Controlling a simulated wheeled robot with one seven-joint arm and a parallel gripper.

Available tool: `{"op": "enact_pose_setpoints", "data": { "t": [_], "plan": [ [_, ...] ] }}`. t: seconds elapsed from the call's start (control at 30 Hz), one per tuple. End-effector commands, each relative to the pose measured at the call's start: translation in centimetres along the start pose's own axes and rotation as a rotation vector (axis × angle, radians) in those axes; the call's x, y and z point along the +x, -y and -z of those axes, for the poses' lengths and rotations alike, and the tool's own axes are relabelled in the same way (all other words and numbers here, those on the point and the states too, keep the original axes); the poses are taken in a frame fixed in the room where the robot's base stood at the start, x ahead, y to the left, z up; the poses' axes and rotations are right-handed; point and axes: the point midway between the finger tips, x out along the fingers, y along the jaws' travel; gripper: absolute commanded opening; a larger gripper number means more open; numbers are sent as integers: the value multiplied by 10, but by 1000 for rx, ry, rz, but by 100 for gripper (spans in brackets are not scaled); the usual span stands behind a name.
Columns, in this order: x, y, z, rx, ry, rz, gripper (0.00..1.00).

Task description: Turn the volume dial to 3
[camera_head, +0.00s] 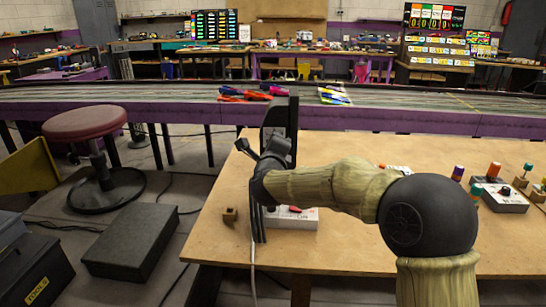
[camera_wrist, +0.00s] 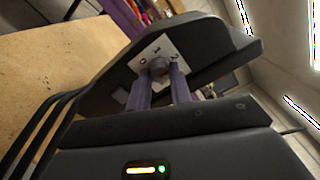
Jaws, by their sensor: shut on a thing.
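In the wrist view, a small dark round dial (camera_wrist: 158,69) sits on a white plate (camera_wrist: 151,48) with dark printed marks around it. In the head view, my dark hand and wrist stand over the left part of the wooden table; the fingertips and the dial cannot be made out there.
A white box (camera_head: 300,221) with a red part lies on the wooden table (camera_head: 335,247) under my arm. Another control box (camera_head: 503,200) and several coloured knobs stand at right. A small brown block (camera_head: 230,215) lies at left. A round stool (camera_head: 86,122) stands on the floor.

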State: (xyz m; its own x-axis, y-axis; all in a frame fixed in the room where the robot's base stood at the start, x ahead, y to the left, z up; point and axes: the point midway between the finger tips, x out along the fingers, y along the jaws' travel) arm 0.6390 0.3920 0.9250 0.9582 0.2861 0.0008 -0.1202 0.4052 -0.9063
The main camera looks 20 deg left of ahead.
Motion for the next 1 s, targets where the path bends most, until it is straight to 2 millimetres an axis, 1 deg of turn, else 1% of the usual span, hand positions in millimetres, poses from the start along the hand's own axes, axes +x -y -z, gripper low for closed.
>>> {"op": "enact_pose_setpoints", "data": {
  "t": [0.03,0.6,0.8,1.0],
  "plan": [
    [1,-6,4,47,-2,2,0],
    [0,-6,4,583,-2,1,0],
    [0,-5,3,734,-2,1,0],
    [1,-3,2,829,-3,-1,0]
  ]
}}
